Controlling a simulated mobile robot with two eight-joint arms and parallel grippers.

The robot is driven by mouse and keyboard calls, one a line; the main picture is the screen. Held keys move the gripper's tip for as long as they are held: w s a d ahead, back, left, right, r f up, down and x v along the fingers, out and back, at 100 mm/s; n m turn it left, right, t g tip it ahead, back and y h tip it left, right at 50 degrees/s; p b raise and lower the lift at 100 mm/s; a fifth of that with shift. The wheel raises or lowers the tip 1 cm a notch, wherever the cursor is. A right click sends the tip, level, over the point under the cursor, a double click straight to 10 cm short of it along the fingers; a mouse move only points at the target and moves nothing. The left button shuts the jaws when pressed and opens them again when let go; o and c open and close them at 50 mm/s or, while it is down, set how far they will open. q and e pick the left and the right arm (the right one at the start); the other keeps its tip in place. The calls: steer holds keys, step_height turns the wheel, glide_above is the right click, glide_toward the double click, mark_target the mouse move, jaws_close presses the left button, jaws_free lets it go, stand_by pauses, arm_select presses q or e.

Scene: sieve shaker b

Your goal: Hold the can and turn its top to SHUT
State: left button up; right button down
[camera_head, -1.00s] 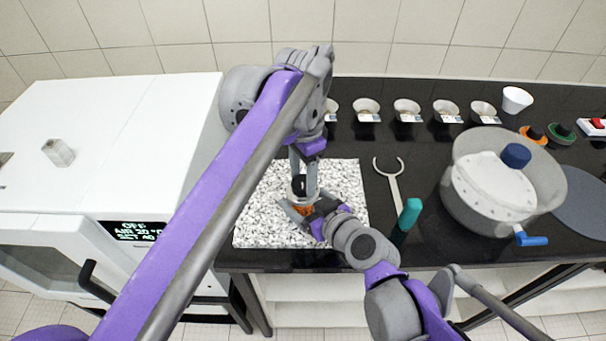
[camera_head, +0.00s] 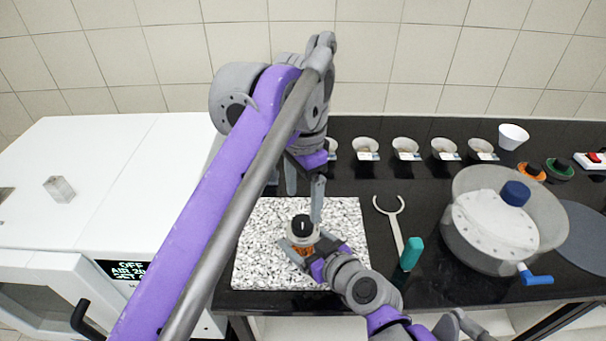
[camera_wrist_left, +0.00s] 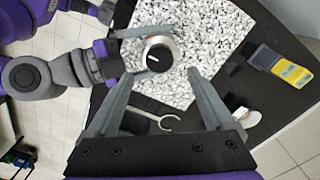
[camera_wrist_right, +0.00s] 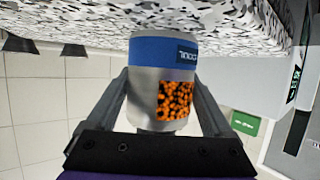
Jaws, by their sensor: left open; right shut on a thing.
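The can (camera_head: 302,240) stands upright on the speckled board; it is silver with a blue band and an orange-and-black patch in the right wrist view (camera_wrist_right: 146,95). Its black top (camera_head: 301,226) carries a white mark, which also shows in the left wrist view (camera_wrist_left: 159,57). Any SHUT lettering is too small to read. My right gripper (camera_head: 302,250) is shut on the can's body, one finger on each side. My left gripper (camera_head: 305,203) is open and empty, above and behind the can, its fingers apart and not touching the top.
The speckled board (camera_head: 262,265) lies on the black bench. Several small bowls (camera_head: 405,147) stand behind. A white oven (camera_head: 90,190) is at the left.

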mark_target(303, 221)
arm_select(q)
step_height(303, 221, up, 6)
stand_by(0.4)
steer(key=shift+r, duration=0.1)
arm_select(e)
jaws_free()
steer(key=v, duration=1.2)
steer(key=shift+d, duration=0.1)
